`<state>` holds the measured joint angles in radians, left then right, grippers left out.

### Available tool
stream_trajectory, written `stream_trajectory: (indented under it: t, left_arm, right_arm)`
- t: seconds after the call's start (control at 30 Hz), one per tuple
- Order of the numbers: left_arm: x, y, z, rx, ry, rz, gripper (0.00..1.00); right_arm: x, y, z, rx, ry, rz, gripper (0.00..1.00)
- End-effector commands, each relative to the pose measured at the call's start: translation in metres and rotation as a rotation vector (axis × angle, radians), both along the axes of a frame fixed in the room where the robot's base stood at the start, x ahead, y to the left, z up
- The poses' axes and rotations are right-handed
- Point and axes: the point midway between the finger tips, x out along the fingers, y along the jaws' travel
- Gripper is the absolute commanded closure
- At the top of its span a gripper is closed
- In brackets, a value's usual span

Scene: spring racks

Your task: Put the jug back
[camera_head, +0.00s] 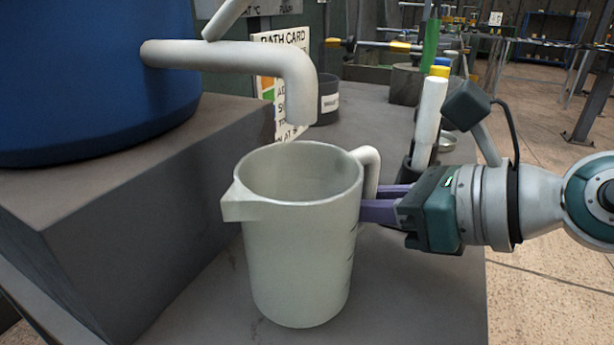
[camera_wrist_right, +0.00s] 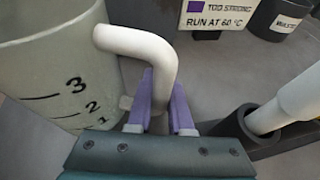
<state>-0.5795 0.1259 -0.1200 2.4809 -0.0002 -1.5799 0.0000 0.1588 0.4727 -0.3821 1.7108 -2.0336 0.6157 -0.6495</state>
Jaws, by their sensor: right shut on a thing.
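The jug (camera_head: 300,245) is a pale, translucent measuring jug with a spout at its left and a handle (camera_head: 369,168) at its right. It stands upright under the pipe outlet; I cannot tell whether it rests on the grey surface or hangs just above it. In the right wrist view the jug's wall (camera_wrist_right: 55,75) shows graduation marks 1, 2 and 3. My right gripper (camera_head: 375,203) has purple fingers shut on the jug's handle, which also shows in the wrist view (camera_wrist_right: 150,50). The jug looks empty where its inside shows. My left gripper is not in view.
A blue tank (camera_head: 95,75) stands on a grey block (camera_head: 130,180) at the left. Its white pipe (camera_head: 235,58) bends down above the jug. The bench's front right is clear.

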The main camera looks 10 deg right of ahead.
Motion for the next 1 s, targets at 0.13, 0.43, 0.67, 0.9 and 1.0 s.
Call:
stream_trajectory:
  t: [0.13, 0.43, 0.67, 0.9, 1.0]
  left_arm:
    - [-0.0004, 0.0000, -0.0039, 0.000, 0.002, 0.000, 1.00]
    - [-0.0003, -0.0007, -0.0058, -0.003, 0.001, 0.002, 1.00]
    - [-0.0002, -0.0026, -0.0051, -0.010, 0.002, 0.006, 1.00]
    - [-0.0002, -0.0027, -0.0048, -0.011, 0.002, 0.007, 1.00]
    - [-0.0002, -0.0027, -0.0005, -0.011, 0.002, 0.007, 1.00]
  right_arm:
    - [0.0001, -0.0003, -0.0020, 0.001, -0.002, -0.001, 1.00]
    - [-0.0003, -0.0005, -0.0055, 0.001, -0.001, 0.000, 0.79]
    - [-0.0004, -0.0006, -0.0050, 0.001, -0.001, 0.000, 0.53]
    - [-0.0004, -0.0006, -0.0047, 0.001, -0.001, 0.000, 0.51]
    - [-0.0004, -0.0007, 0.0008, 0.000, -0.002, -0.001, 0.51]
